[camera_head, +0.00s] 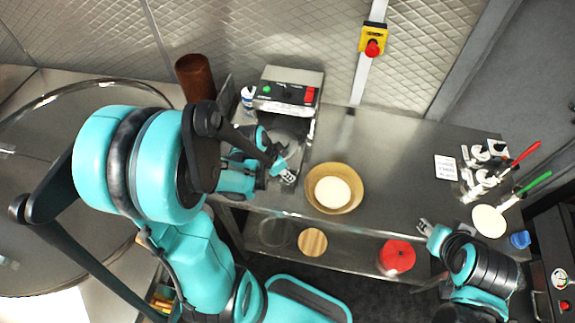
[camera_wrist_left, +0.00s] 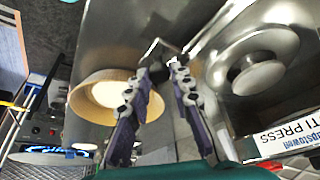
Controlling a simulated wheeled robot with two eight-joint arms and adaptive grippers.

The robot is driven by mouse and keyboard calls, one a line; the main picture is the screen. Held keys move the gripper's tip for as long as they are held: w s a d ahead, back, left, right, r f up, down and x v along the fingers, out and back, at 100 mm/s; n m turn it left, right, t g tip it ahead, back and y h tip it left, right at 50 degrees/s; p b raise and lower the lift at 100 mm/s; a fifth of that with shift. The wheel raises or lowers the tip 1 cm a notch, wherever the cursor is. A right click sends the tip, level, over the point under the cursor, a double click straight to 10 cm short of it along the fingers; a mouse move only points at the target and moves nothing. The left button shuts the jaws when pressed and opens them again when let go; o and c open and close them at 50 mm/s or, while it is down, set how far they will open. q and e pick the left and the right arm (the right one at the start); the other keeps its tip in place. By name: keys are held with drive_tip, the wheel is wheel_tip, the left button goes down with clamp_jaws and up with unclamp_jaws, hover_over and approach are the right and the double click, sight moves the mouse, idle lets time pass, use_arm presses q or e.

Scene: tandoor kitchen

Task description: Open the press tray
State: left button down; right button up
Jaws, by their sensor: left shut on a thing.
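The press (camera_head: 291,90) stands at the back of the counter, a steel box with green and red buttons. In the left wrist view its round metal platen with a knob (camera_wrist_left: 252,74) and a white label reading "TI PRESS" (camera_wrist_left: 290,134) show at the right. My left gripper (camera_head: 288,177) is at the press's front; its fingertips (camera_wrist_left: 167,68) are closed on a thin metal handle (camera_wrist_left: 152,50) of the press tray. Much of the tray is hidden by my left arm. My right gripper (camera_head: 425,227) is over the counter's front edge, away from the press; its fingers are too small to judge.
A wooden bowl of pale dough (camera_head: 351,205) stands close to the right of my left gripper; it also shows in the left wrist view (camera_wrist_left: 80,97). Red- and green-handled tools (camera_head: 525,152) lie at the right. A red round item (camera_head: 397,256) sits on the lower shelf.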

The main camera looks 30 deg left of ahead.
use_arm(q)
drive_tip(key=c, duration=1.3)
unclamp_jaws()
drive_tip(key=shift+c, duration=0.2)
drive_tip(key=v, duration=1.2)
drive_tip(key=shift+a, duration=0.1)
drive_tip(key=s+d+f+n+t+y+b, duration=0.2)
drive_tip(key=d+f+n+t+b, duration=0.1)
drive_tip(key=d+f+n+b, duration=0.2)
drive_tip(key=shift+d+f+n+b, duration=0.25)
drive_tip(key=shift+d+n+b, duration=0.25)
drive_tip(key=shift+d+b, duration=1.15)
